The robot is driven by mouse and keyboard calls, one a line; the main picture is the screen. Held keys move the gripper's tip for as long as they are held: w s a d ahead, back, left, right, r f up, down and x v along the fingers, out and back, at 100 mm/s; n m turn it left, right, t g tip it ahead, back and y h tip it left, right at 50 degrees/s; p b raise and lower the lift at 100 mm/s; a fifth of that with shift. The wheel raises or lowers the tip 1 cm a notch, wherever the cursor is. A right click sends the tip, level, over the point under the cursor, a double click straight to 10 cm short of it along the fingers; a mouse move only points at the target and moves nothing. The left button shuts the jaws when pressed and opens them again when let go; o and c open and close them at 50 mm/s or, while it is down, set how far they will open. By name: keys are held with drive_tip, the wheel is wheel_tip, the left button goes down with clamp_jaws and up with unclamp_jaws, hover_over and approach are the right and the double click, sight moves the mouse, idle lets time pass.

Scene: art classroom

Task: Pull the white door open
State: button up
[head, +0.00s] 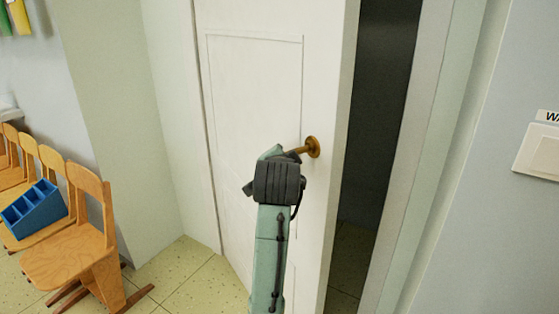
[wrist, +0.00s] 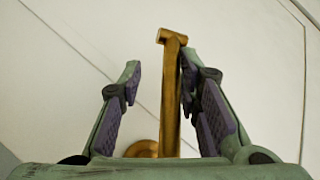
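The white door (head: 250,90) stands ajar, with a dark gap between its right edge and the frame. Its brass lever handle (head: 313,147) is near that edge, and my gripper (head: 285,155) is at the lever, partly hiding it. In the wrist view the handle (wrist: 171,100) runs between the two fingers of my gripper (wrist: 160,75). The fingers are apart, with a clear space between the left finger and the lever. The right finger is close against the lever; I cannot tell whether it touches.
The door frame (head: 410,160) and a wall with a white switch plate (head: 540,152) are on the right. Wooden chairs (head: 85,240) line the left wall, one holding a blue divided box (head: 35,209). Speckled floor (head: 190,275) is clear between chairs and door.

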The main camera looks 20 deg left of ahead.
drive_tip(key=shift+o, duration=0.3)
drive_tip(key=shift+s+r, duration=0.15)
drive_tip(key=shift+s, duration=0.15)
drive_tip(key=v, duration=1.1)
drive_tip(key=shift+s, duration=0.15)
drive_tip(key=shift+d+r, duration=0.15)
drive_tip(key=shift+c, duration=0.5)
